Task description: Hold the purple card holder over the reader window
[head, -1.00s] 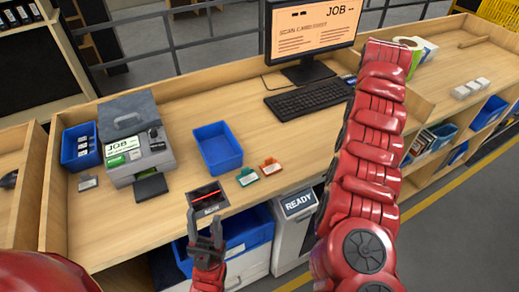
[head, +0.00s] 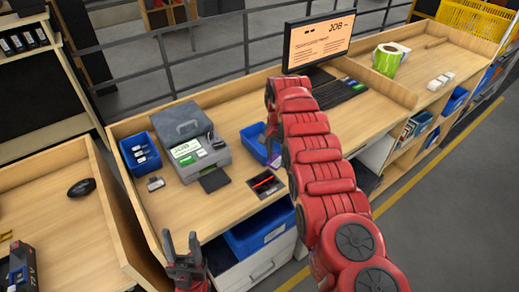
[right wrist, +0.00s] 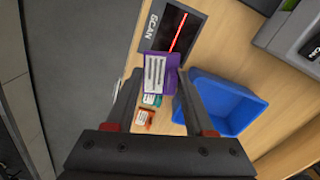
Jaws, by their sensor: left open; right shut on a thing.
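The purple card holder (right wrist: 157,78), with a white label, is held between the fingertips of my right gripper (right wrist: 158,90) in the right wrist view. The dark reader window (right wrist: 168,36), marked SCAN with a red line, lies just beyond it; the holder's far edge reaches the window's near edge in the picture. Height between them cannot be told. My left gripper (head: 182,240) is open and empty, in front of the counter.
A blue tray (right wrist: 228,108) stands right of the holder in the wrist view. A teal card (right wrist: 152,99) and an orange card (right wrist: 144,119) lie near it.

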